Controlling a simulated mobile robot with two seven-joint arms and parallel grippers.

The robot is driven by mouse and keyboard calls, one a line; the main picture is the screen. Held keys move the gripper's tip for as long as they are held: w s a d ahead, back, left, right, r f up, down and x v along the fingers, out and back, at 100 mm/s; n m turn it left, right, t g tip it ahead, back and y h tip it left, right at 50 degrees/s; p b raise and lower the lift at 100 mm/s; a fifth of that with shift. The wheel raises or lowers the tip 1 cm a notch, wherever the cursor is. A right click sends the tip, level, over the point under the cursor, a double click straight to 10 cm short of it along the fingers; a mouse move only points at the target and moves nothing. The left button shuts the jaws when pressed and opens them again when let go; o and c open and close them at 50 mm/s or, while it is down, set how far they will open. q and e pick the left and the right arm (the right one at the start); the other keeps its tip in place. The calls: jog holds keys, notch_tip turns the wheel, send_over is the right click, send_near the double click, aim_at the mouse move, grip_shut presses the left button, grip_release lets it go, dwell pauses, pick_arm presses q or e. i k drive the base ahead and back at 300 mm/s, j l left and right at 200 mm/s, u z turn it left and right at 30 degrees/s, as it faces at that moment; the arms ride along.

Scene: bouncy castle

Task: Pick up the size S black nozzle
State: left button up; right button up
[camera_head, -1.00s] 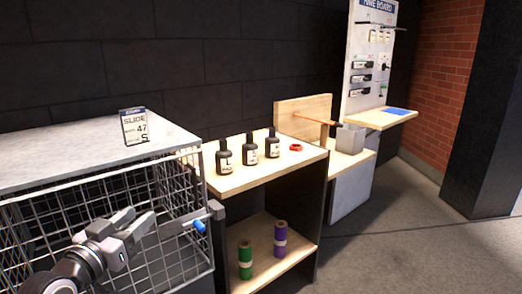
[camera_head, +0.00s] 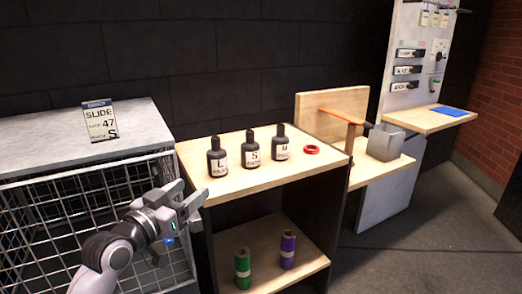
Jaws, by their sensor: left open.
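Three black nozzles stand upright in a row on the wooden shelf top (camera_head: 235,190). The left one is labelled L (camera_head: 218,160), the middle one is the size S nozzle (camera_head: 251,152), and the right one has a label that looks like M (camera_head: 280,145). My left gripper (camera_head: 190,194) is open and empty, in front of the cage and near the left front corner of the shelf top. It is apart from the nozzles, to the left of and below the L nozzle. My right gripper is not in view.
A sign (camera_head: 101,121) reading SLIDE 47 S stands on the grey-topped wire cage (camera_head: 60,142). A red ring (camera_head: 312,149) lies right of the nozzles. Green (camera_head: 243,268) and purple (camera_head: 288,250) rolls stand on the lower shelf. A grey box (camera_head: 385,143) stands further right.

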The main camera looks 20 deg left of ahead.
aim_at(250, 148)
jog(key=i, duration=1.1)
jog(key=j, duration=0.05)
